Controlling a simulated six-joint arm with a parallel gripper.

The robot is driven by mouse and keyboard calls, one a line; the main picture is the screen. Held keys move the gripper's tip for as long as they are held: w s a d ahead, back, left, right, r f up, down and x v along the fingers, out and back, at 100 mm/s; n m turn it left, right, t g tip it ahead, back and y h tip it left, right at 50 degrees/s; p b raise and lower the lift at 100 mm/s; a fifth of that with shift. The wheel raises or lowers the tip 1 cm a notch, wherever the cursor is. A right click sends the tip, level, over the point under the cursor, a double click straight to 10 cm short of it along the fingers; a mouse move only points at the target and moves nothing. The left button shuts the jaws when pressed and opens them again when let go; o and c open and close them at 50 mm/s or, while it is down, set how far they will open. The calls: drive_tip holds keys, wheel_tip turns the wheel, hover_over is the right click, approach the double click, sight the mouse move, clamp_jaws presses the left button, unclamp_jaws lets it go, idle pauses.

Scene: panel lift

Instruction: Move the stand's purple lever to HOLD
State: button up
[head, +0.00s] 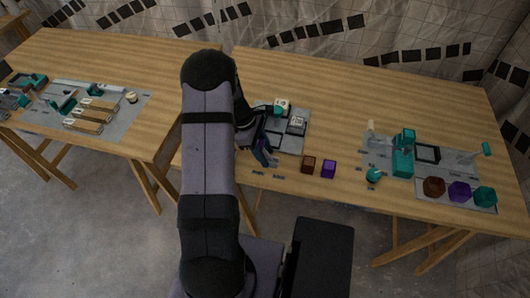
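In the head view, a small dark blue-purple upright part (259,157), which looks like the lever, stands near the front edge of the right table. Small labels are on the table just in front of it, too small to read. My gripper (263,128) is a dark shape just behind and above this part, largely hidden by my own arm. I cannot tell whether its fingers touch the part, or whether they are open or shut. The stand itself is mostly hidden.
A grey panel (290,143) with pale blocks lies right of my gripper. Teal fixtures (402,160) and several knobs stand further right. The back of the right table (370,90) is clear.

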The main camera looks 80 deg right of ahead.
clamp_jaws()
drive_tip(key=shift+r, duration=0.1)
